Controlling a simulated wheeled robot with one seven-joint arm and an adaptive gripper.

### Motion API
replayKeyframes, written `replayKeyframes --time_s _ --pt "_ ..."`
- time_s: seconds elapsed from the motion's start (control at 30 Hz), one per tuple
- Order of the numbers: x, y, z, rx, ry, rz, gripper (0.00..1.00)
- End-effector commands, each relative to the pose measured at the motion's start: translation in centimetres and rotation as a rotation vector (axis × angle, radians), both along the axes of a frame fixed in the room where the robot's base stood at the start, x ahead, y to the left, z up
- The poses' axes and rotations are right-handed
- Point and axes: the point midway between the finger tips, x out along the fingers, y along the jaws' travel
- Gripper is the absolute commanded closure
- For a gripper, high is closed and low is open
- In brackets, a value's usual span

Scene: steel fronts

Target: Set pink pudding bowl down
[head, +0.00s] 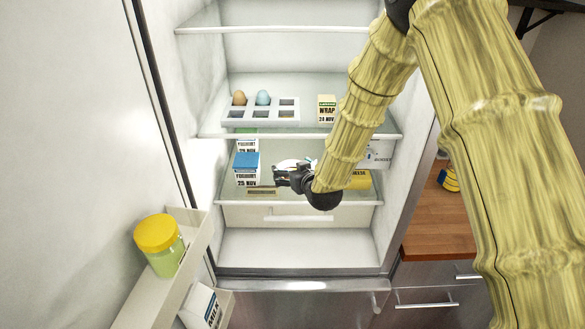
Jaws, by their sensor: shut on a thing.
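My gripper (282,175) reaches into the open fridge from the right, over the glass shelf (230,196) below the egg shelf. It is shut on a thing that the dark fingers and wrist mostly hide. A small white patch (290,163) shows just above and behind the fingers; I cannot tell whether it belongs to the held thing. No pink surface can be made out, so the pink pudding bowl is not recognisable. I cannot tell whether the held thing touches the shelf.
Blue-topped yogurt (246,170) stands left of my gripper. A yellow package (360,180) and a white box (379,154) stand right. An egg tray (260,112) and wrap carton (326,109) are above. The open door's rack holds a yellow-lidded jar (160,243). The fridge bottom (300,250) is clear.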

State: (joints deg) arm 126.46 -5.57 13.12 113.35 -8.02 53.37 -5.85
Motion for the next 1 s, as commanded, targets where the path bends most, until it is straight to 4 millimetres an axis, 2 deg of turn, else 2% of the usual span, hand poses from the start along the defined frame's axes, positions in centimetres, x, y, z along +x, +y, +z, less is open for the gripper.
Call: replayKeyframes --time_s 0.47,0.5,0.53,1.0 --pt "-0.03 0.03 -0.71 0.001 -0.001 0.001 0.4" --pt "-0.03 0.03 -0.64 0.0 0.0 0.001 0.07" --pt "-0.04 0.04 -0.62 0.0 0.0 0.001 0.01" --pt "-0.12 -0.02 -0.47 0.0 0.0 0.0 0.0"
